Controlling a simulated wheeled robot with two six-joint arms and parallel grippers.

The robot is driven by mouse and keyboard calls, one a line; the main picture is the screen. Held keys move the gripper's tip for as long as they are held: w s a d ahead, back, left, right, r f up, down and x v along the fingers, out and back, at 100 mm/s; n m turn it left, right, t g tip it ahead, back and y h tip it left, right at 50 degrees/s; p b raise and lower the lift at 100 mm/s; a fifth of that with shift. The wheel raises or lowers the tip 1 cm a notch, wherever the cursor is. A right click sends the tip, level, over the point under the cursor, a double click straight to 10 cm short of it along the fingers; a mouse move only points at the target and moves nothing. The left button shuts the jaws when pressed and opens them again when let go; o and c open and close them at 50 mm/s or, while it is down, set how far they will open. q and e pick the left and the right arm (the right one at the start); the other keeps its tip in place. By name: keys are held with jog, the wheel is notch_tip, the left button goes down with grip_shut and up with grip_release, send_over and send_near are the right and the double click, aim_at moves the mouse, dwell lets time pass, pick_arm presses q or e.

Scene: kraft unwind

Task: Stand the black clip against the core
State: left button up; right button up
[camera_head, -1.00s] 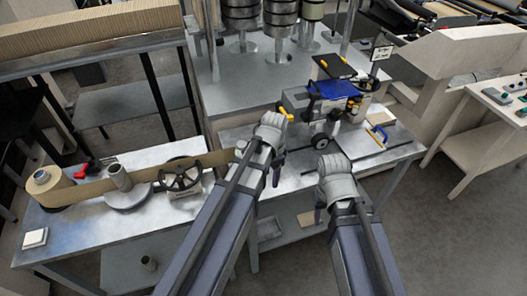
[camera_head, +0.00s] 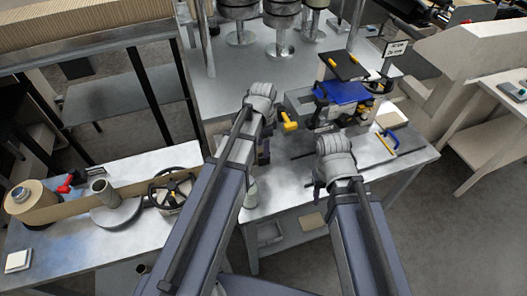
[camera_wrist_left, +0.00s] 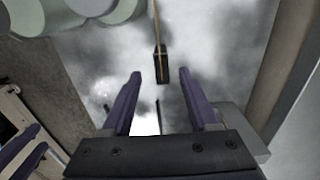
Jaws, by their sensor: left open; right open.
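A small black block, apparently the black clip (camera_wrist_left: 161,66), shows in the left wrist view at the end of a thin tan strip. My left gripper (camera_wrist_left: 159,74) is open, with the clip in line between its fingertips and not gripped; the gap in depth is unclear. In the head view my left gripper (camera_head: 263,152) points down over the metal table. A pale upright cylinder, perhaps the core (camera_head: 250,194), shows partly beside my left arm. Pale rounded shapes show at the upper left of the wrist view. My right gripper (camera_head: 319,188) is open and empty above the table's right part.
A kraft roll (camera_head: 28,195) feeds a brown web past a grey post (camera_head: 100,188) and a black handwheel (camera_head: 173,188). A blue and black device (camera_head: 342,95) stands behind my grippers. My left arm hides the table's middle.

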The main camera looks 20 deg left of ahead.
aim_at(262, 161)
pick_arm(q)
jog(key=shift+w, duration=0.35)
jog(key=shift+f+b, duration=1.3)
pick_arm(e)
jog(key=shift+w+a+f, duration=0.1)
jog(key=shift+w+f, duration=0.05)
jog(key=shift+f, duration=0.5)
jog(key=shift+w+f, duration=0.15)
jog(key=shift+f, duration=0.5)
pick_arm(q)
notch_tip(262, 161, down, 5)
jog(key=b, duration=0.5)
jog(key=shift+s+d+f, duration=0.1)
jog(key=shift+s+f, duration=0.05)
pick_arm(e)
notch_tip(262, 161, down, 5)
jog(key=shift+f, duration=0.1)
pick_arm(q)
jog(key=shift+c, duration=0.3)
grip_shut()
